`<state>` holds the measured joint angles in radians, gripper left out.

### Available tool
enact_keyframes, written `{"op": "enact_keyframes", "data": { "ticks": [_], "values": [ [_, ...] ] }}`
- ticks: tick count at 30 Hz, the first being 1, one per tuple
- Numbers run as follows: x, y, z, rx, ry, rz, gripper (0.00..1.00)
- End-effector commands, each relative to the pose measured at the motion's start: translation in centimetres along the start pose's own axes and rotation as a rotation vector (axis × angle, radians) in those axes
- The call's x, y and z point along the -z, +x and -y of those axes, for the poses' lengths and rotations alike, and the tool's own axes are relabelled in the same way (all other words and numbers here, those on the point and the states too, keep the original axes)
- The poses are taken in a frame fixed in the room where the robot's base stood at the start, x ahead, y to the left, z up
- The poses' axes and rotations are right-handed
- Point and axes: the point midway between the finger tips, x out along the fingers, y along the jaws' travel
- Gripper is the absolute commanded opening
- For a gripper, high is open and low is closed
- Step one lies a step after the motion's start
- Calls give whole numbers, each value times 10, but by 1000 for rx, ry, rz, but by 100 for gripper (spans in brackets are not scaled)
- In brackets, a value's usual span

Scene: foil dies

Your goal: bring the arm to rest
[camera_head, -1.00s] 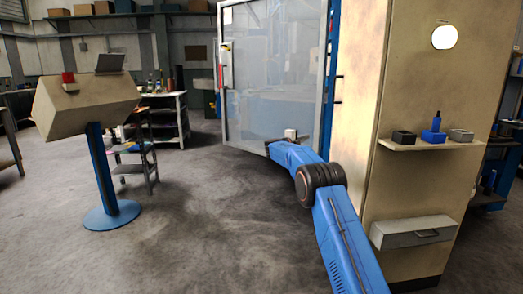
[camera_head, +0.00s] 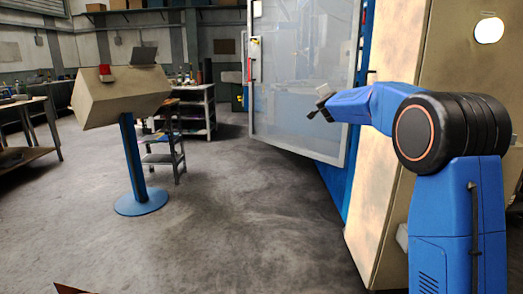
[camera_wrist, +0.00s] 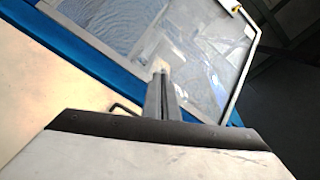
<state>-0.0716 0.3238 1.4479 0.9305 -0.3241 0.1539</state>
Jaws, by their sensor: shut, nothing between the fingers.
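My blue arm comes in at the right of the head view, with its elbow raised in front of the beige cabinet. My gripper (camera_head: 320,108) is at the arm's far left end, in front of the glazed door panel (camera_head: 300,75). In the wrist view my gripper (camera_wrist: 160,68) points at the glazed panel, and its fingers are together with nothing between them.
The beige cabinet (camera_head: 385,205) stands close behind my arm at the right. A console (camera_head: 120,95) on a blue post stands at left, with a small shelf stand (camera_head: 165,145) beside it. A workbench (camera_head: 25,130) is at far left. The middle floor is clear.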

Motion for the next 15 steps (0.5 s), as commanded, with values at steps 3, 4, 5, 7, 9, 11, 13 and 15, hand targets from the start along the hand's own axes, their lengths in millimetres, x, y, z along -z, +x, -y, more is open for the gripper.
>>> {"op": "enact_keyframes", "data": {
  "ticks": [3, 4, 5, 7, 9, 11, 13, 15],
  "values": [
    [1, -41, 9, 5, -68, 79, 0],
    [0, -51, 9, 4, -85, 100, 0],
    [-1, -61, 10, 4, -104, 122, 0],
    [-3, -85, 10, 1, -145, 170, 0],
    [-5, -111, 8, -2, -187, 218, 0],
    [-7, -133, 6, -6, -224, 259, 0],
    [-10, -160, 0, -13, -268, 307, 0],
    [-13, -188, -6, -21, -311, 355, 0]
  ]
}}
